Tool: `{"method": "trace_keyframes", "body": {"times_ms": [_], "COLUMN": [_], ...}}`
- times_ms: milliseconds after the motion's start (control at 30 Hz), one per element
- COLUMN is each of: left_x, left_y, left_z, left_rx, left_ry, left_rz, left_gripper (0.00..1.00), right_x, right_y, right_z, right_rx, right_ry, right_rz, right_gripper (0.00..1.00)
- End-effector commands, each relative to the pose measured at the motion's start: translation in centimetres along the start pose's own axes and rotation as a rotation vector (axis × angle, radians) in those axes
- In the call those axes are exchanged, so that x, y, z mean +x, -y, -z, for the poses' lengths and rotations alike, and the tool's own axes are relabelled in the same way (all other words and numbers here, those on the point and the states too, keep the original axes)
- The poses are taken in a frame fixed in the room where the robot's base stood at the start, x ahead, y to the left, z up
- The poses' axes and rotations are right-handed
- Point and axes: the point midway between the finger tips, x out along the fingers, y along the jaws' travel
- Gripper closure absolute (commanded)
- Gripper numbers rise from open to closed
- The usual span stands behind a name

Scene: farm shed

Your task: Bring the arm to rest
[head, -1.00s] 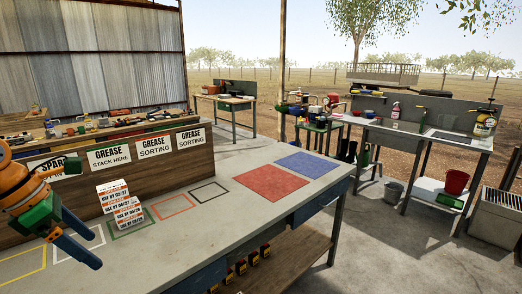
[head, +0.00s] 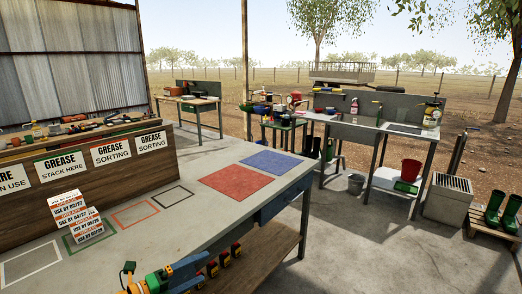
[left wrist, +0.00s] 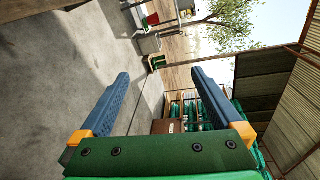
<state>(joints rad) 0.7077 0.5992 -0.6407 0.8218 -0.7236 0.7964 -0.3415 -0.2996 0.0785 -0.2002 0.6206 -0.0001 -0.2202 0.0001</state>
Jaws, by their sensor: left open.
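My left gripper (head: 197,270) is low at the bottom of the head view, in front of the table's near edge. It is open and empty. White boxes with orange lettering (head: 85,227) are stacked on the green-outlined square (head: 112,235) at the left of the table, apart from the gripper. My right gripper is not in view.
The grey table (head: 150,237) has a red square (head: 234,182) and a blue square (head: 271,162), both bare. Yellow-and-black items (head: 225,259) sit on the shelf below. A sink bench (head: 375,123) stands beyond, with open concrete floor between.

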Motion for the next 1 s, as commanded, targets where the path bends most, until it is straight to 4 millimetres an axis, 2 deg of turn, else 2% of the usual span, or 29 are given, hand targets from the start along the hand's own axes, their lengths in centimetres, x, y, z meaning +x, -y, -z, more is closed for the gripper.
{"method": "trace_keyframes", "body": {"times_ms": [33, 100, 167, 200, 267, 300, 367, 400, 467, 500, 600, 700, 733, 833, 900, 1000], "left_x": [0.1, -0.9, -2.4, -3.6, -5.6, -7.1, -9.6, -11.3, -14.0, -15.8, -20.2, -23.7, -24.5, -26.2, -26.7, -26.8], "left_y": [-4.7, -10.5, -15.3, -18.3, -22.5, -25.0, -28.5, -30.5, -33.2, -34.6, -37.1, -38.2, -38.3, -38.5, -38.5, -38.5], "left_z": [1.1, 2.4, 4.1, 5.6, 8.2, 10.1, 13.3, 15.7, 19.5, 22.1, 28.6, 33.8, 35.0, 37.7, 38.5, 38.6], "left_rx": [-0.231, -0.500, -0.696, -0.814, -0.975, -1.074, -1.212, -1.299, -1.419, -1.495, -1.657, -1.770, -1.795, -1.846, -1.860, -1.863], "left_ry": [0.111, 0.268, 0.389, 0.465, 0.574, 0.644, 0.750, 0.817, 0.919, 0.988, 1.146, 1.271, 1.300, 1.363, 1.383, 1.386], "left_rz": [-0.020, -0.066, -0.119, -0.158, -0.222, -0.267, -0.338, -0.387, -0.464, -0.517, -0.644, -0.749, -0.773, -0.828, -0.844, -0.847], "left_gripper": [0.00, 0.00, 0.00, 0.00, 0.00, 0.00, 0.00, 0.00, 0.00, 0.00, 0.00, 0.00, 0.00, 0.00, 0.00, 0.00], "right_x": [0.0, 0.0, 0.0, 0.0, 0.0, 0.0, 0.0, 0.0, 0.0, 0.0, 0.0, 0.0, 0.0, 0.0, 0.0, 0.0], "right_y": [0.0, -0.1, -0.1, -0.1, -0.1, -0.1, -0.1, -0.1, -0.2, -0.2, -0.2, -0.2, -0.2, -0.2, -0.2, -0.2], "right_z": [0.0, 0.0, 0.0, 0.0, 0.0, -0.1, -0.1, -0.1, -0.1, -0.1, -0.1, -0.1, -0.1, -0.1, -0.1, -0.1], "right_rx": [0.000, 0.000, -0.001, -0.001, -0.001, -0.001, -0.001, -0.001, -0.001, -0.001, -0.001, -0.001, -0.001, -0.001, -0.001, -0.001], "right_ry": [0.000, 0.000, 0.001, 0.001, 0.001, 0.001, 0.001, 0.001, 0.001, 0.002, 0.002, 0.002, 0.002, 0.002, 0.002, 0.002], "right_rz": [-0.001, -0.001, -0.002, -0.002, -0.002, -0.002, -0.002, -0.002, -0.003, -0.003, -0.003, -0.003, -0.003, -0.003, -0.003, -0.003], "right_gripper": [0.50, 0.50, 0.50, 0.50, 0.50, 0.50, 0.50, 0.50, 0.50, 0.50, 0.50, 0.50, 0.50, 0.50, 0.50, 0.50]}}
